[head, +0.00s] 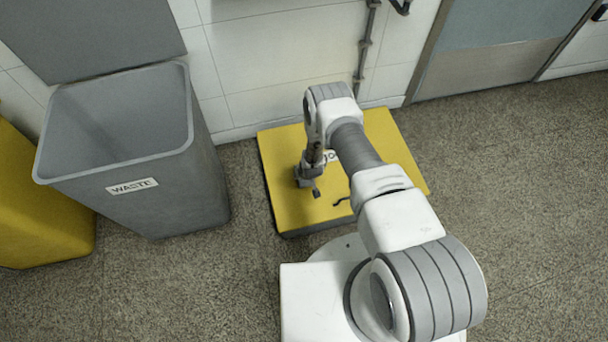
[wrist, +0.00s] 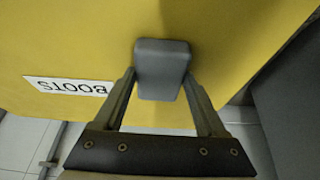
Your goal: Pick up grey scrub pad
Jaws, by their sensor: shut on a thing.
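The grey scrub pad (wrist: 162,66) is a small rounded grey block in the wrist view, over the yellow top of a low platform (head: 285,150). My gripper (wrist: 160,78) is shut on it, one finger against each side. In the head view my gripper (head: 309,178) points down over the left part of the platform, and the pad is hard to tell apart from the fingers there. I cannot tell whether the pad touches the yellow surface or hangs just above it.
A BOOTS label (wrist: 68,86) is on the yellow top. A small dark hooked thing (head: 341,201) lies on the platform. A grey WASTE bin (head: 150,205), its lid raised, stands at left beside a yellow bin (head: 35,215). Pipes (head: 365,45) run down the tiled wall. Floor at right is clear.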

